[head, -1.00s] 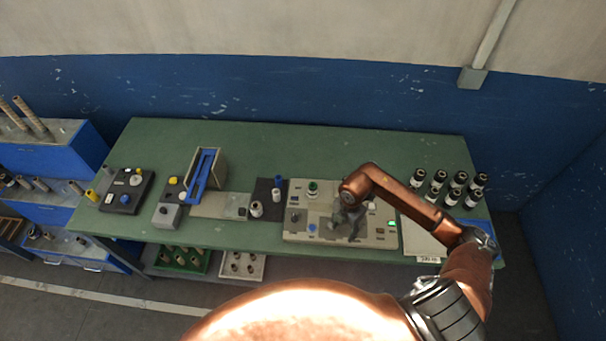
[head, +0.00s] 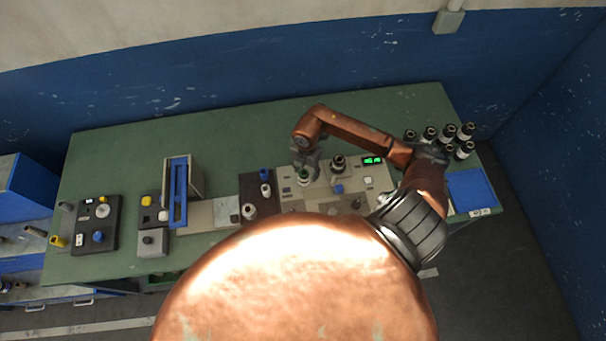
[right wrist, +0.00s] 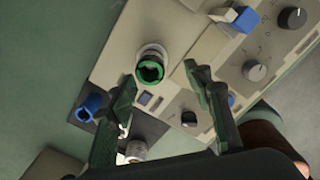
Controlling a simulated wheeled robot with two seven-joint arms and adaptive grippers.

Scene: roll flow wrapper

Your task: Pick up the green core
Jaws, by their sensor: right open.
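The green core (head: 303,175) stands on a pale round base at the left of the beige control panel (head: 374,181). In the right wrist view, the green core (right wrist: 150,70) shows its open ring end, just beyond the fingertips. My right gripper (head: 307,170) is over the green core and partly hides it in the head view. In the right wrist view, my right gripper (right wrist: 161,78) has its two dark fingers spread apart with nothing between them. Whether the fingers reach down beside the core cannot be told. My left gripper is not in view.
A blue-topped core (head: 264,174) and white rolls stand on a dark pad left of the panel. A blue-framed upright fixture (head: 179,191) is further left. Several black-and-white rolls (head: 447,133) stand at the right, near a blue tray (head: 471,190). The table's back strip is clear.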

